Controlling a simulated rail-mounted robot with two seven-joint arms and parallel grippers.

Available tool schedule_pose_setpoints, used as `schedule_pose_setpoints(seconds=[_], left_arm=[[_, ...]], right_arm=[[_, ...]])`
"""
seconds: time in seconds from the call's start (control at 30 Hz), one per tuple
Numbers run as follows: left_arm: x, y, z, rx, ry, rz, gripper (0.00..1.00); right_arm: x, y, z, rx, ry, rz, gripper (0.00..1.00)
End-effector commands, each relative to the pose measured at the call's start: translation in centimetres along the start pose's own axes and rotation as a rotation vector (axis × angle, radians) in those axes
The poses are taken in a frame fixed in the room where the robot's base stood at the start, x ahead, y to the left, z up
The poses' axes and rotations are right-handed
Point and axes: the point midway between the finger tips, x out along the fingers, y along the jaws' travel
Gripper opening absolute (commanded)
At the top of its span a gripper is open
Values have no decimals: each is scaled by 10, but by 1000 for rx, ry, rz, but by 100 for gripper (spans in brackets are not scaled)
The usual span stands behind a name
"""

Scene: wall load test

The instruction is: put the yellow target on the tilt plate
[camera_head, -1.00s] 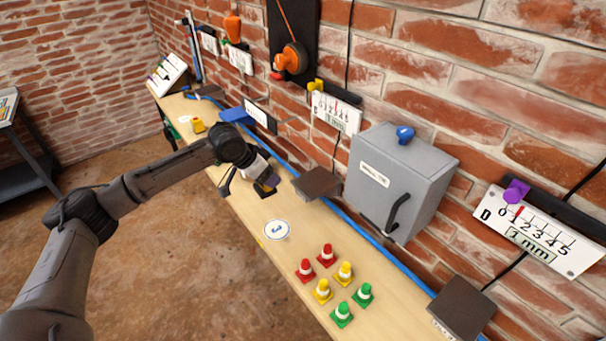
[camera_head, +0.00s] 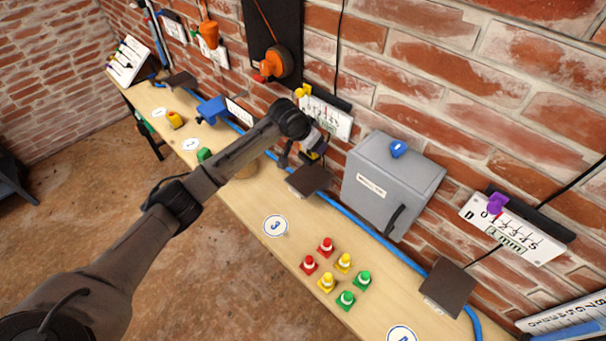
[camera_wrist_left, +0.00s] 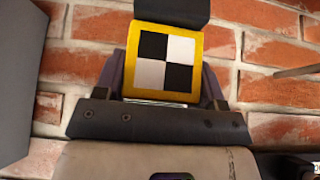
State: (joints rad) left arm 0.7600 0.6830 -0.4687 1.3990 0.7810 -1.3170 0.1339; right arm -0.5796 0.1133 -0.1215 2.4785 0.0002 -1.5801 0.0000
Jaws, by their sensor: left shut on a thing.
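The yellow target (camera_wrist_left: 165,62) is a yellow block with a black-and-white checker face, seen in the left wrist view. My left gripper (camera_head: 311,152) is shut on it, and only a small bit of yellow shows there in the head view. The gripper is close to the brick wall, over or just behind a dark brown plate (camera_head: 309,179) that stands out over the bench. I cannot tell whether the target touches this plate. Similar brown plates are at the lower right (camera_head: 447,287) and far left (camera_head: 180,79). My right gripper is not in view.
A grey cabinet (camera_head: 372,190) is right of the gripper. A white scale card (camera_head: 325,117) hangs on the wall behind it. Several red, yellow and green cones (camera_head: 326,283) stand on the bench (camera_head: 290,248). A blue strip runs along the wall side.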

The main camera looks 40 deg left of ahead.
Motion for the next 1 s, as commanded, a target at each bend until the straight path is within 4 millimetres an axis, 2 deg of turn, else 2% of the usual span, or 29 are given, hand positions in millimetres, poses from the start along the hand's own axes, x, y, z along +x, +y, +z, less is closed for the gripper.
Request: schedule_pose_setpoints(seconds=[0.1, 0.4, 0.7, 1.0], left_arm=[[6, -9, 10, -25, 0, -15, 34], [43, -10, 36, -35, 0, -21, 34], [58, -10, 46, -34, 1, -21, 34], [84, -10, 62, -34, 1, -21, 34]], right_arm=[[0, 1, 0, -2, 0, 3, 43], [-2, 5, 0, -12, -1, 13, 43], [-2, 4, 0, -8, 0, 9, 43], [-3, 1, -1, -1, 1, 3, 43]])
